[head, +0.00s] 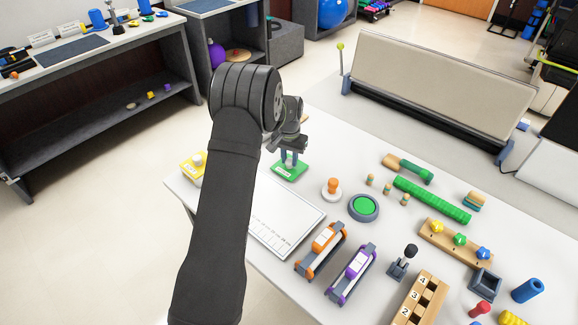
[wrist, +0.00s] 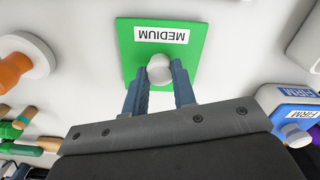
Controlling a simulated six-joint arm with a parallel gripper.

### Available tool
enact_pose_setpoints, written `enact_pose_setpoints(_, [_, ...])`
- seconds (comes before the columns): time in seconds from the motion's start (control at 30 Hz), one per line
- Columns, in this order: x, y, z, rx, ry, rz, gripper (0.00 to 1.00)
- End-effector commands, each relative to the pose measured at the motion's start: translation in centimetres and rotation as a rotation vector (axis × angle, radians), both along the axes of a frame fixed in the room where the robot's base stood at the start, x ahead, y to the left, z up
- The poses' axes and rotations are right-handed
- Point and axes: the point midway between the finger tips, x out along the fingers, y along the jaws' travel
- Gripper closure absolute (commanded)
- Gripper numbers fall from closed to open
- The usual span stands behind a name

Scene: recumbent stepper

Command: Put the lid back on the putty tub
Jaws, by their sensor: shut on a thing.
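A green square piece (wrist: 135,48) labelled MEDIUM, with a pale round knob (wrist: 159,68), lies under my gripper (wrist: 160,76) in the wrist view. The two fingers are shut on the knob from both sides. In the head view the green piece (head: 291,173) is at or just above the table, below my gripper (head: 290,158). I cannot tell whether it is a loose lid or rests on its tub. A blue tub (wrist: 293,104) labelled FIRM, with a pale knob, stands to the right in the wrist view. A yellow one (head: 192,172) stands left of the green piece in the head view.
A white board (head: 283,222) lies in front of the green piece. An orange-topped peg on a white base (head: 332,190) and a grey-rimmed green disc (head: 363,207) stand to the right. My arm hides part of the table's left side.

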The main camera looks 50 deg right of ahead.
Motion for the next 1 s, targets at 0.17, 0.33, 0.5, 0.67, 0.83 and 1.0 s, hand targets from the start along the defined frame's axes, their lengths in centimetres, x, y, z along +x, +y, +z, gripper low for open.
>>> enact_pose_setpoints(0.17, [0.0, 0.0, 0.2, 0.0, 0.0, 0.0, 1.0])
enact_pose_setpoints(0.33, [0.0, 0.0, 0.7, -0.001, 0.0, 0.0, 1.0])
enact_pose_setpoints(0.5, [0.0, 0.0, 1.2, -0.002, -0.001, 0.0, 1.0])
enact_pose_setpoints(0.67, [0.0, 0.0, 1.7, -0.001, 0.0, 0.0, 1.0])
enact_pose_setpoints(0.83, [0.0, 0.0, 2.0, 0.0, 0.0, 0.0, 1.0])
enact_pose_setpoints(1.0, [0.0, 0.0, 2.4, 0.0, 0.0, 0.0, 1.0])
